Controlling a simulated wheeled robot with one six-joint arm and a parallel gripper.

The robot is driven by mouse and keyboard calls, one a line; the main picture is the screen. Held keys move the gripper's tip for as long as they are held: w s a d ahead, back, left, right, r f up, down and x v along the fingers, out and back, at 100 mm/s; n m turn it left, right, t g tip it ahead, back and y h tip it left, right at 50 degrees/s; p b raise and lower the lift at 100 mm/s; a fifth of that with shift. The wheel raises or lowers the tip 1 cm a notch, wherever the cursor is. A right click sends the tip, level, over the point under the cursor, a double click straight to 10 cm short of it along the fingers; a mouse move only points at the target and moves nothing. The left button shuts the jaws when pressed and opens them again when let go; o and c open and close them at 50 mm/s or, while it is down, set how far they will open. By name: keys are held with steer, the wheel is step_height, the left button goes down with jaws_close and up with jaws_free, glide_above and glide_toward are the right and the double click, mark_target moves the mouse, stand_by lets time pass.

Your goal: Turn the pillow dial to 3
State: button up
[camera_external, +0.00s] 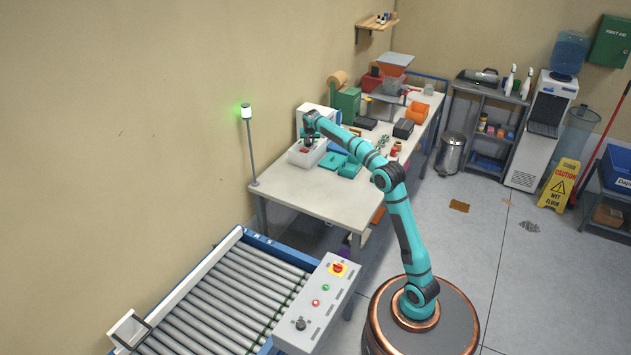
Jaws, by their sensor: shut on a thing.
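My gripper (305,134) is at the far left of the workbench, close against the front of a white box-shaped machine (328,112). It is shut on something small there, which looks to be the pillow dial. The dial itself is hidden behind my gripper and wrist, so its number cannot be read.
Teal trays (350,170) lie right of the bin on the workbench (311,199). A green box (346,101), an orange bin (417,112) and small items stand further back. A post with a green lamp (246,112) rises at the bench's left corner. A roller conveyor (215,306) is in front.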

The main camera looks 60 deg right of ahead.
stand_by(0.3)
steer(key=o, duration=1)
steer(key=shift+c, duration=0.2)
steer(key=v, duration=1.7)
steer(key=shift+r, duration=0.25)
